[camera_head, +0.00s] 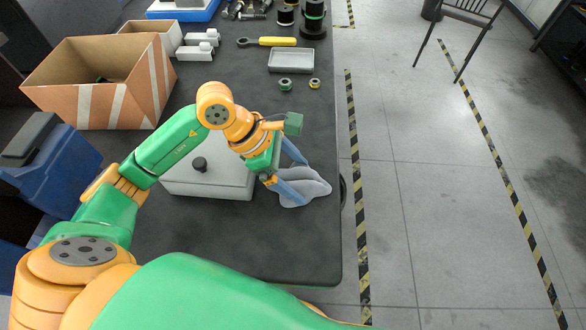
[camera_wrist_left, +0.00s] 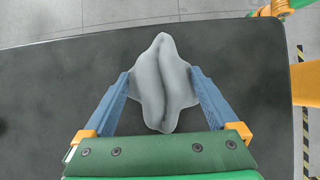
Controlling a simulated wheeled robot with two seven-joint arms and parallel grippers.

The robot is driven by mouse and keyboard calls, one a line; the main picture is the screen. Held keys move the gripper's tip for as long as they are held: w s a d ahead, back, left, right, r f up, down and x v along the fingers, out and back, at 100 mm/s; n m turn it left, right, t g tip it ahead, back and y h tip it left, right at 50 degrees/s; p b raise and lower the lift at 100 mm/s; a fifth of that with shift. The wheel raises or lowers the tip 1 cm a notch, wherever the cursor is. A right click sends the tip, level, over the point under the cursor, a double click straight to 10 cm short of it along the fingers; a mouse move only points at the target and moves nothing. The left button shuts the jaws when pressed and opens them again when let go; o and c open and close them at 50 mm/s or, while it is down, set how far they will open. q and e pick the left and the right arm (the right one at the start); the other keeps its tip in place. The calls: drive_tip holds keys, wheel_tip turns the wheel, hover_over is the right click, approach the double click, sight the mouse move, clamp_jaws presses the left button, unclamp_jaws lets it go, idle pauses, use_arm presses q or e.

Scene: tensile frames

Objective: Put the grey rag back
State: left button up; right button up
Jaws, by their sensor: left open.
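The grey rag (camera_head: 312,187) lies crumpled on the dark table near its right edge. In the left wrist view the rag (camera_wrist_left: 165,80) lies between my two blue fingers, with a fold running along its middle. My left gripper (camera_head: 298,177) is open, its fingers pointing down on either side of the rag. It also shows in the left wrist view (camera_wrist_left: 160,88), with the fingertips at or very close to the rag's sides; I cannot tell whether they touch it. My right gripper is not in view.
A light grey box with a black knob (camera_head: 209,180) stands left of the rag. A cardboard box (camera_head: 105,85) and a blue container (camera_head: 55,165) are at the left. A grey tray (camera_head: 291,60), a yellow-handled tool (camera_head: 270,42) and spools are farther back. The table's front is clear.

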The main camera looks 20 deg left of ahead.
use_arm(q)
drive_tip(key=v, duration=1.2)
drive_tip(key=shift+r, duration=0.2)
